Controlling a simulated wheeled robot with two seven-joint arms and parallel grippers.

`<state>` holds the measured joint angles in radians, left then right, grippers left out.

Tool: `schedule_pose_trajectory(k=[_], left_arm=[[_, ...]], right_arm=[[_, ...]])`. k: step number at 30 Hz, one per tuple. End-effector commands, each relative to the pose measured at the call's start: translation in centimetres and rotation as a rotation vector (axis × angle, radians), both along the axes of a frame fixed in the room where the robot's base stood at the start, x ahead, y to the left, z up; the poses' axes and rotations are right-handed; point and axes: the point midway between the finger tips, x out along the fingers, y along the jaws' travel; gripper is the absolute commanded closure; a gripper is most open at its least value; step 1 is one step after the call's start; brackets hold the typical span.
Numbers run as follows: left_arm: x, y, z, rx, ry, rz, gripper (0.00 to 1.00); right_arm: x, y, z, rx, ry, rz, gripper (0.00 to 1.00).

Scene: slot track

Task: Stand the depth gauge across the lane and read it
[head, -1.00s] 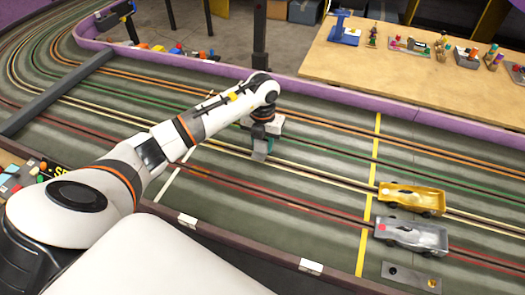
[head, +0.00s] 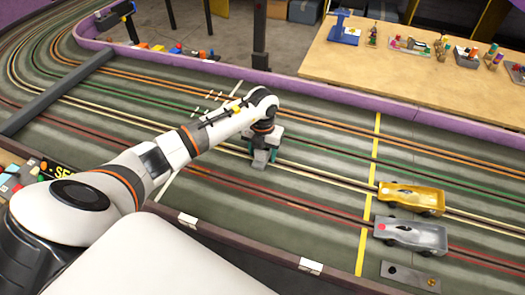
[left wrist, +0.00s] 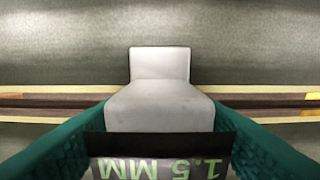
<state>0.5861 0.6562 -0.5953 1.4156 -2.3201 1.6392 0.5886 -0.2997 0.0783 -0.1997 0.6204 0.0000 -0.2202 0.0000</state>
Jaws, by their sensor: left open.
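The depth gauge (head: 260,159) is a small grey block standing on the track below my left gripper (head: 262,153). In the left wrist view the gauge (left wrist: 160,92) stands across the lane's slot and rails (left wrist: 50,104). Its dark display (left wrist: 160,158) reads "1.5 MM", upside down in that view. The teal fingers of my left gripper (left wrist: 160,112) are spread on either side of the gauge. Whether they touch its sides is hard to tell. The gauge's underside in the slot is hidden. My right gripper is not in view.
A gold car (head: 412,197) and a silver car (head: 410,235) stand to the right by a yellow line (head: 368,205). A small metal plate (head: 408,277) lies in front of them. A wooden table (head: 420,75) is behind the purple track wall (head: 400,112).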

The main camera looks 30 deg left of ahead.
Motion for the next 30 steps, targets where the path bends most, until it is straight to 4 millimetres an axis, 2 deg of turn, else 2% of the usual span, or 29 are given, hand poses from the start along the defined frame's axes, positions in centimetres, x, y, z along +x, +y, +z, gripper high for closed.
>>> schedule_pose_trajectory(k=[7,11,21,25,30], left_arm=[[0.1,0.0,0.9,0.000,-0.002,0.000,0.42],[0.1,0.0,3.1,0.001,-0.006,-0.002,0.42],[0.1,0.1,10.0,0.002,-0.004,-0.001,0.42],[0.0,0.0,11.5,0.000,-0.002,0.000,0.42],[0.0,0.0,12.2,0.000,0.000,-0.001,0.42]], right_arm=[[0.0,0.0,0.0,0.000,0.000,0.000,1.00],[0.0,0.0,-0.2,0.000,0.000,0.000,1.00],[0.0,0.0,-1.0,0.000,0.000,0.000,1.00],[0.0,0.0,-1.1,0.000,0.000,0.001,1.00],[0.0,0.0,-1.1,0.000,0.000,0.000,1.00]])
